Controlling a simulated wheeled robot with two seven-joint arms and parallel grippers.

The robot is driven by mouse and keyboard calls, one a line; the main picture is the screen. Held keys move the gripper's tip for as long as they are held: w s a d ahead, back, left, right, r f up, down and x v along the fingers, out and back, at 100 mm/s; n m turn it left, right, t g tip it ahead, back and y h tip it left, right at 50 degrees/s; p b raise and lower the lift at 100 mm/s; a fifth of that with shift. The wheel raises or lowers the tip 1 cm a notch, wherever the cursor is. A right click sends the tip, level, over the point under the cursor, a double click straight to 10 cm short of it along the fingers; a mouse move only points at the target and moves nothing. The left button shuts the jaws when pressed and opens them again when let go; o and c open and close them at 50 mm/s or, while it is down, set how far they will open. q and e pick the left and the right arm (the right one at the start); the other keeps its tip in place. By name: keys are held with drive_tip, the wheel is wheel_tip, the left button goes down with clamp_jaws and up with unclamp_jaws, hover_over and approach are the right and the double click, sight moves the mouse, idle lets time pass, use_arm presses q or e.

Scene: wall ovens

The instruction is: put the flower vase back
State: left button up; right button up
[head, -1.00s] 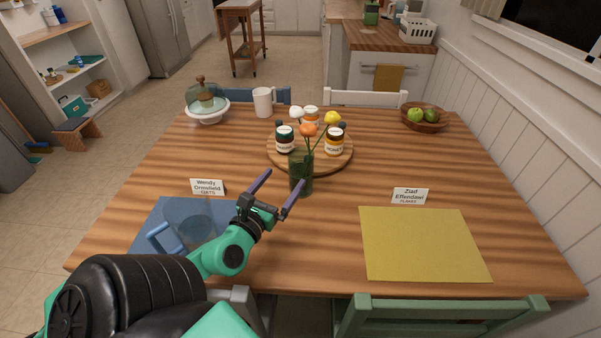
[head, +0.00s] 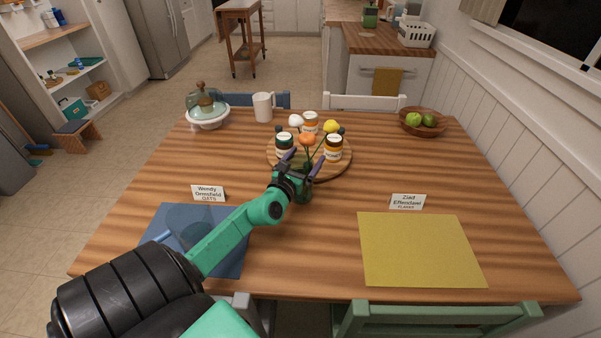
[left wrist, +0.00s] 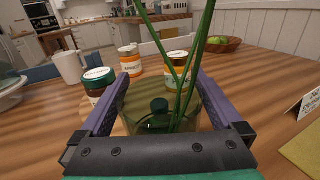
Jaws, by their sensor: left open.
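The flower vase (head: 305,194) is green glass with orange, white and yellow flowers (head: 307,139) on green stems. In the left wrist view the vase's glass rim (left wrist: 160,112) and stems lie between the fingers. The gripper hides much of the vase in the head view. My right gripper is not in view.
Jars (head: 284,145) stand on the board just behind the vase. A white mug (head: 263,107), a glass-domed stand (head: 208,117) and a fruit bowl (head: 424,124) are at the back. Two name cards (head: 407,201) stand near a blue mat (head: 230,262) and a yellow mat (head: 420,250).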

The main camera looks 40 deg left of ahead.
use_arm(q)
drive_tip(key=c, duration=1.5)
clamp_jaws()
drive_tip(key=shift+r, duration=0.2)
